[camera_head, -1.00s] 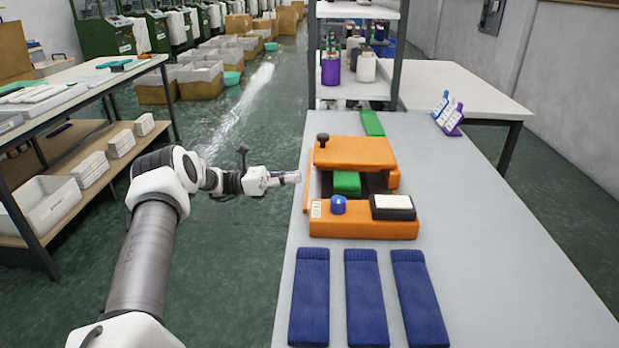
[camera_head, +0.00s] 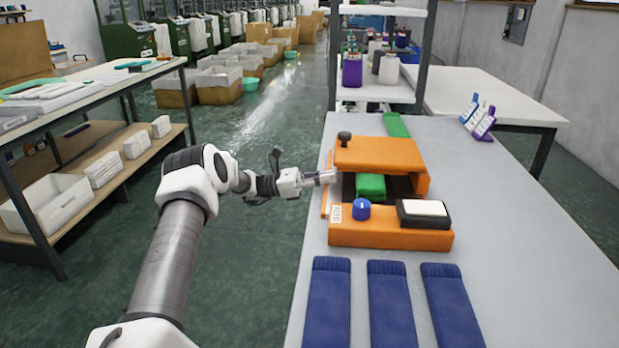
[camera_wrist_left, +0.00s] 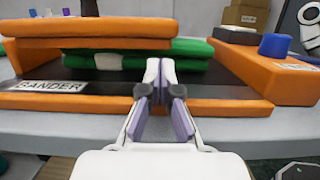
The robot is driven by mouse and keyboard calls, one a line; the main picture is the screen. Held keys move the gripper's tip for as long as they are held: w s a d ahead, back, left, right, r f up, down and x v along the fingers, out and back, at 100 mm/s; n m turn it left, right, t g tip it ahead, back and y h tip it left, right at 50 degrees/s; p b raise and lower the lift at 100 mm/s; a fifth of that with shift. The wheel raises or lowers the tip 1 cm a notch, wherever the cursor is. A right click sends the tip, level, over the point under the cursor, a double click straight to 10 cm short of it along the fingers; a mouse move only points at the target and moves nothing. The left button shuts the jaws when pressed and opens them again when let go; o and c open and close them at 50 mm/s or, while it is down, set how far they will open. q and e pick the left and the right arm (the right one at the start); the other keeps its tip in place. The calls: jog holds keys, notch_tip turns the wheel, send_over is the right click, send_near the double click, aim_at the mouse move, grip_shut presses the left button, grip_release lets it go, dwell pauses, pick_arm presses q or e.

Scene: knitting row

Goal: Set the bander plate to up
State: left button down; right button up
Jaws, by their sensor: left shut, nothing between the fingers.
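The orange bander (camera_head: 390,238) stands on the grey table. Its orange upper plate (camera_head: 380,155) with a black knob (camera_head: 344,138) lies level over the rear part. In the left wrist view the plate (camera_wrist_left: 90,28) sits above green folded pieces (camera_wrist_left: 205,66), and a BANDER label (camera_wrist_left: 50,86) shows on the base. My left gripper (camera_head: 334,177) is shut and empty at the bander's left edge. In the left wrist view its fingertips (camera_wrist_left: 160,66) are in front of the green pieces, near the plate's right end; contact cannot be told. My right gripper is not in view.
The bander's front block carries a blue knob (camera_head: 361,209) and a black-framed white pad (camera_head: 424,208). Several blue knitted strips (camera_head: 392,305) lie in front. A shelf rack (camera_head: 421,60) stands behind.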

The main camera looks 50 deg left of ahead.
pick_arm(q)
jog(key=shift+w+d+r, duration=0.2)
jog(key=shift+w+d, duration=0.15)
jog(key=shift+d, duration=0.15)
notch_tip(320, 180, up, 11)
jog(key=g+y+p, duration=0.1)
jog(key=p, duration=0.6)
jog(key=g+y+p, duration=0.2)
jog(key=p, duration=0.5)
jog(key=shift+w+d+y, duration=0.15)
jog(key=shift+y, duration=0.15)
jog(key=w+d+r+g+y+p, duration=0.35)
jog(key=r+p, duration=0.55)
jog(key=p, duration=0.4)
jog(key=w+d+r+p, duration=0.1)
jog(key=w+d+r, duration=0.2)
jog(key=w+d, duration=0.2)
jog(key=w+d+r+p, duration=0.2)
jog(key=w+d, duration=0.4)
jog(key=d, duration=0.3)
jog(key=shift+w+d+r+y+p, duration=0.2)
jog(key=shift+r+y+p, duration=0.1)
jog(key=shift+r+y, duration=0.15)
jog(key=shift+f, duration=0.1)
